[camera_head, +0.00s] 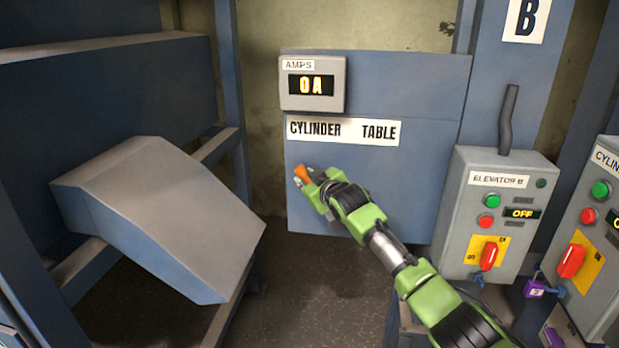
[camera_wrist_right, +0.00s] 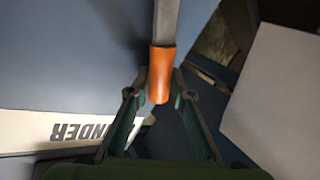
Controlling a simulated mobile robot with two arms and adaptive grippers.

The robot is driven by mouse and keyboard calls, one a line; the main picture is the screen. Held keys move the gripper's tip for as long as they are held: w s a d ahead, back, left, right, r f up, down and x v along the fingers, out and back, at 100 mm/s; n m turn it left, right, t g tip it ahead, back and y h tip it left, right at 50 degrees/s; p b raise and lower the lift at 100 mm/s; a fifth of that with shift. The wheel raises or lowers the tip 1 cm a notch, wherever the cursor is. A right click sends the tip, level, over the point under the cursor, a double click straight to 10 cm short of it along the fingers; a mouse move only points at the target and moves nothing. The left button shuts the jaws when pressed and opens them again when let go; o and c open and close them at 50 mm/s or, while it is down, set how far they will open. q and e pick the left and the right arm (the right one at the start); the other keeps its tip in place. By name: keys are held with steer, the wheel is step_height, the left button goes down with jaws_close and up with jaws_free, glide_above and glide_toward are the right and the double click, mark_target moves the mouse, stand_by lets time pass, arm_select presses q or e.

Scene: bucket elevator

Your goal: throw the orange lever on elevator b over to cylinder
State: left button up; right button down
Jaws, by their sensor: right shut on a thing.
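The orange lever (camera_head: 302,174) shows in the head view below the word CYLINDER on the CYLINDER / TABLE label (camera_head: 343,131), on a blue panel. In the right wrist view its orange grip (camera_wrist_right: 161,75) sits at the end of a grey bar, between the fingers. My right gripper (camera_head: 309,180) is shut on the orange grip; the wrist view shows a finger on each side (camera_wrist_right: 158,95). The gripper hides part of the lever and its pivot in the head view. The letter B plate (camera_head: 526,18) is at the upper right. My left gripper is not in view.
An AMPS meter (camera_head: 312,84) reading 0 A is above the label. The ELEVATOR B control box (camera_head: 497,215) reads OFF, with a red switch handle (camera_head: 489,256). Another control box (camera_head: 591,240) is at the right edge. A sloping grey chute (camera_head: 160,215) stands at left.

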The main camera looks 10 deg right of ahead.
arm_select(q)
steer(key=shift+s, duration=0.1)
arm_select(e)
steer(key=shift+f, duration=0.1)
steer(key=c, duration=1.8)
jaws_free()
steer(key=shift+a, duration=0.2)
steer(key=shift+w, duration=0.1)
steer(key=v, duration=1.2)
